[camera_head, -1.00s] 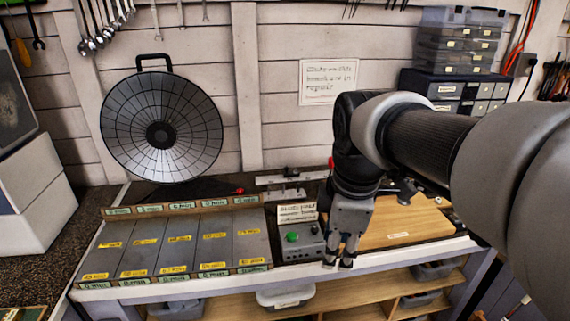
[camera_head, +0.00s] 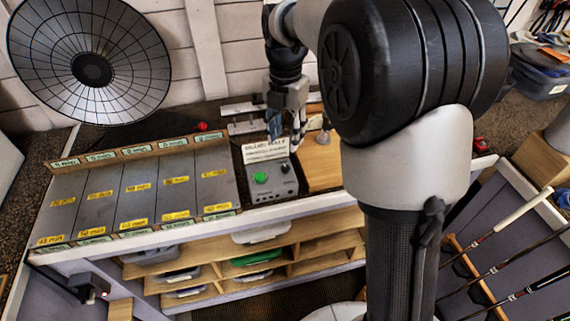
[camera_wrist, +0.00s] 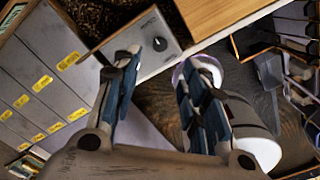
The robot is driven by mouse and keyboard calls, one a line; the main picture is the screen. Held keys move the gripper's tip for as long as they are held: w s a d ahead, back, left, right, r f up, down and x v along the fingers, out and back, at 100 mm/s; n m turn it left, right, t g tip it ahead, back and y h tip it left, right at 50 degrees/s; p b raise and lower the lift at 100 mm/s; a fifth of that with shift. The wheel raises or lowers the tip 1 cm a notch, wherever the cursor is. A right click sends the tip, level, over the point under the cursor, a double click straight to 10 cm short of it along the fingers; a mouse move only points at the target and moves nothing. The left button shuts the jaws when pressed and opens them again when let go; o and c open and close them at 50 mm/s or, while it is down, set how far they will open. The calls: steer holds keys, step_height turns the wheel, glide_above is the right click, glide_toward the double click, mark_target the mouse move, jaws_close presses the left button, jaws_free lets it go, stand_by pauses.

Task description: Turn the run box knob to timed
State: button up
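The run box (camera_head: 270,187) is a small grey box at the bench's front edge, with a green button (camera_head: 261,178) and a small black knob (camera_head: 285,168) on its right side. In the wrist view the box (camera_wrist: 144,42) and its dark knob (camera_wrist: 160,44) show just beyond the fingertips. The knob's setting is too small to read. A paper label (camera_head: 265,150) stands behind the box. My gripper (camera_head: 286,135) is pointed down behind and above the box, apart from the knob. In the wrist view its two fingers (camera_wrist: 160,75) are spread with nothing between them.
A tray of grey compartments with yellow labels (camera_head: 130,190) lies left of the box. A wooden board (camera_head: 320,163) lies right of it. Shelves (camera_head: 235,262) sit under the bench, and clubs (camera_head: 510,215) stand at the right.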

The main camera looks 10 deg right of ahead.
mark_target(285, 167)
step_height(285, 167, down, 10)
steer(key=b, duration=0.3)
steer(key=shift+f, duration=0.2)
jaws_close()
stand_by(0.3)
